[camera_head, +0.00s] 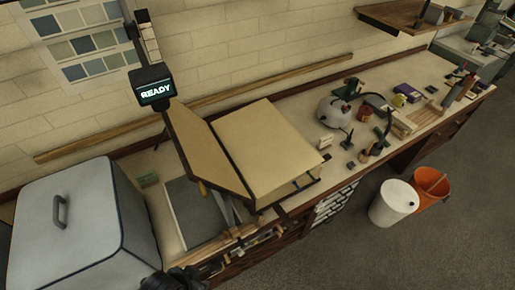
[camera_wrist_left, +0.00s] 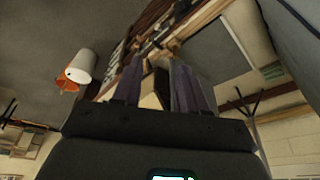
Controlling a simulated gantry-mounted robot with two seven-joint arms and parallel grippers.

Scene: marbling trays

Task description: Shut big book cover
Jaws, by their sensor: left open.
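The big book (camera_head: 267,150) is a thick, tan block with dark edges on the bench in the head view. Its cover (camera_head: 207,150) stands open on the left side, tilted up and away from the block. In the left wrist view, my left gripper (camera_wrist_left: 158,68) is open, with two dark purplish fingers apart. A pale, cream surface (camera_wrist_left: 152,100), perhaps part of the book, shows between the fingers; I cannot tell how near it is. A dark part at the bottom edge of the head view seems to be my left arm. My right gripper is not in view.
A large pale box (camera_head: 80,225) with a handle stands at the left. A READY display (camera_head: 152,85) rises behind the cover. A grey tray (camera_head: 194,208) lies left of the book. Tools crowd the bench's right. White (camera_head: 392,203) and orange (camera_head: 432,184) buckets stand on the floor.

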